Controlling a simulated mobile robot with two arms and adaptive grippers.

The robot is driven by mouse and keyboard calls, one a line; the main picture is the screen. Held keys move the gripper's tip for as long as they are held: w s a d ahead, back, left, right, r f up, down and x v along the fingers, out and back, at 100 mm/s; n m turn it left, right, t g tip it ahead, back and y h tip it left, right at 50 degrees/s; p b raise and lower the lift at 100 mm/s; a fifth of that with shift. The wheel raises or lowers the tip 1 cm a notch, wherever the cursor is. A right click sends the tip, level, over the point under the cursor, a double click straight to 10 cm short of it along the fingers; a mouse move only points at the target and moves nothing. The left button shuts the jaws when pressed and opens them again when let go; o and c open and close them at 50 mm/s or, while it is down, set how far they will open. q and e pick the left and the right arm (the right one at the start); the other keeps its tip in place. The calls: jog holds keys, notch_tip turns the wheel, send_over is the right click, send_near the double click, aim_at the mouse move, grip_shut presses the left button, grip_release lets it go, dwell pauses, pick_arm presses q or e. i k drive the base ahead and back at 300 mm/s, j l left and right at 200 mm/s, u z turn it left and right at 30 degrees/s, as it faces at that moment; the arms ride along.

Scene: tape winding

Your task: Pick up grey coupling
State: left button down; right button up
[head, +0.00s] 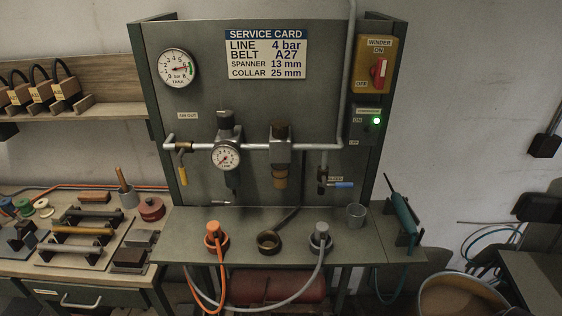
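The grey coupling (321,231) stands upright in a round holder on the right part of the grey bench shelf. A grey hose (318,270) runs from it down over the shelf's front edge. An orange coupling (213,232) stands in a similar holder to the left, with an orange hose (221,278) hanging down. Neither of my grippers is in view, so nothing is seen touching the grey coupling.
A grey cup (356,214) stands behind and right of the grey coupling. A teal tool (403,215) leans at the shelf's right end. Pipes with a gauge (226,156) cross the panel behind.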

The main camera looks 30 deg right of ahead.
aim_at(322, 227)
jog(key=z, duration=1.25)
